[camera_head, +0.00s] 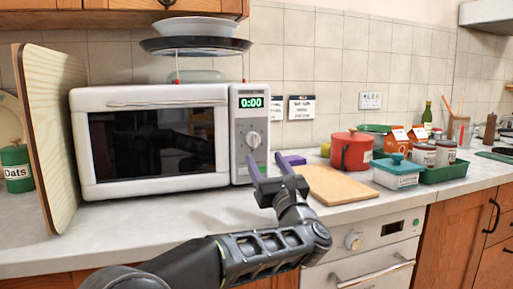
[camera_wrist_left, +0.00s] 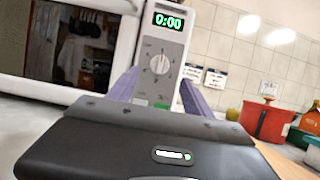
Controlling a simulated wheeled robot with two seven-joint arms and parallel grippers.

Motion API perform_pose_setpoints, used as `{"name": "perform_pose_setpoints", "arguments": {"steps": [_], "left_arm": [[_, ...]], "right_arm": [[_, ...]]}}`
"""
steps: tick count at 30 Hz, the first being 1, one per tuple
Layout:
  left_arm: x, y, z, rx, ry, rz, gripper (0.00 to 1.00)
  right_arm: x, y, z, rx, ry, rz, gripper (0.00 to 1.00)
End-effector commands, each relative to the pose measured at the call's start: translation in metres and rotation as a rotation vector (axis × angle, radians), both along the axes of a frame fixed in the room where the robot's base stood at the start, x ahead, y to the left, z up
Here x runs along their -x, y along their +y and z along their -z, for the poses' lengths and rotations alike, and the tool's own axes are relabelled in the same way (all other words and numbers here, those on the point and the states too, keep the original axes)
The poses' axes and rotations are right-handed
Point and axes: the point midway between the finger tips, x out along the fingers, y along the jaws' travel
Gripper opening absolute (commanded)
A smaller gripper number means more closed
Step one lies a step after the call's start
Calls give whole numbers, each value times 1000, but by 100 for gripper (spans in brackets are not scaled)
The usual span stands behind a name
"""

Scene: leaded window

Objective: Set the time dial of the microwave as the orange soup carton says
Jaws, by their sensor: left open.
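The white microwave (camera_head: 160,98) stands on the counter with its door shut. Its green display (camera_head: 251,102) reads 0:00. The round time dial (camera_head: 253,139) is on the panel below it, its pointer roughly upright in the left wrist view (camera_wrist_left: 160,64). My left gripper (camera_head: 268,163) is open and empty, in front of and below the dial, not touching it as far as I can tell. Its fingers (camera_wrist_left: 157,92) frame the lower panel in the wrist view. An orange carton (camera_head: 396,141) stands at the right; its print is too small to read. My right gripper is not in view.
A wooden board (camera_head: 335,185) and red pot (camera_head: 351,151) lie right of the microwave. A blue-lidded box (camera_head: 396,173) and green tray (camera_head: 447,171) with cans are further right. A tall board (camera_head: 52,130) leans at left. Small notes (camera_head: 301,107) hang on the tiles.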

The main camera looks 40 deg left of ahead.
Motion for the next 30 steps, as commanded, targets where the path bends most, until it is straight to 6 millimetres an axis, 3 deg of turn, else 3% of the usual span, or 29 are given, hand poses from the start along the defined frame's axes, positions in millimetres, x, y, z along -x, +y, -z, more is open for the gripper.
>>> {"name": "perform_pose_setpoints", "arguments": {"steps": [7, 19, 30], "left_arm": [[-8, 11, -6, 0, 0, -1, 59], [-38, 54, -28, 0, 0, -1, 59], [-41, 59, -30, -1, 1, 0, 59]], "right_arm": [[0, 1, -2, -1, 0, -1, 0], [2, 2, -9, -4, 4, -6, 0], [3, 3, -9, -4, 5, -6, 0]]}}
